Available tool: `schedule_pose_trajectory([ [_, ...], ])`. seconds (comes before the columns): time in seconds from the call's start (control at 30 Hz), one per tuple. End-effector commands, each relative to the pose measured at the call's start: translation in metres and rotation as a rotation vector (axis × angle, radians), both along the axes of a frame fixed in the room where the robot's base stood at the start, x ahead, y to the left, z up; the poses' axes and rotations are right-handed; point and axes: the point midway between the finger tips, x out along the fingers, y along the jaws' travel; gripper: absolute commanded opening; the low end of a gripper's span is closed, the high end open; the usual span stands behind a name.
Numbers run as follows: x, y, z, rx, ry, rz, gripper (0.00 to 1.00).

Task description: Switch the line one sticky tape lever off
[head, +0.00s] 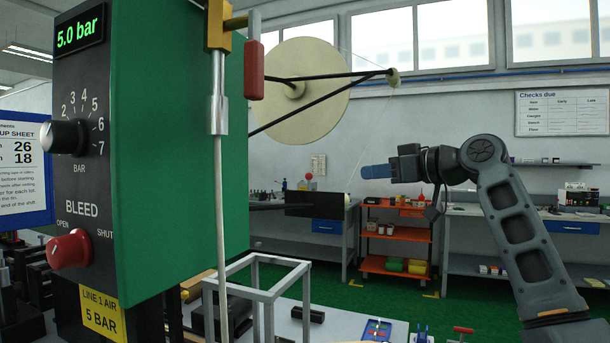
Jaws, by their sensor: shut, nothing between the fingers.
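A lever with a red grip (254,72) hangs down on a grey stem from a yellow fitting (218,28), at the right edge of a green cabinet (190,150). No label naming it as the tape lever is readable. Behind it is a large cream tape reel (305,110) on black arms, with a thin strand running down from a small roller (393,77). My gripper (367,172), with blue fingertips, is shut and empty. It points left, well to the right of the lever and apart from everything.
The cabinet's black panel shows 5.0 bar, a black BAR knob (64,137), a red BLEED knob (69,250) and a yellow LINE 1 AIR label (102,312). A black bar (312,204) and grey frame (262,264) stand below the reel. Benches line the back wall.

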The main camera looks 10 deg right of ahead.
Motion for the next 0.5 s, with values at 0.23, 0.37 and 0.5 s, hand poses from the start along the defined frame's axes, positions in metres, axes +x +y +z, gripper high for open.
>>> schedule_pose_trajectory([
  [0.23,-0.0002,-0.0006,0.004,-0.005,-0.001,0.004,0.0],
  [0.37,-0.0001,-0.0004,0.0039,-0.004,-0.002,0.005,0.0],
  [0.5,0.004,0.0025,0.0039,-0.004,0.0,0.004,0.0],
])
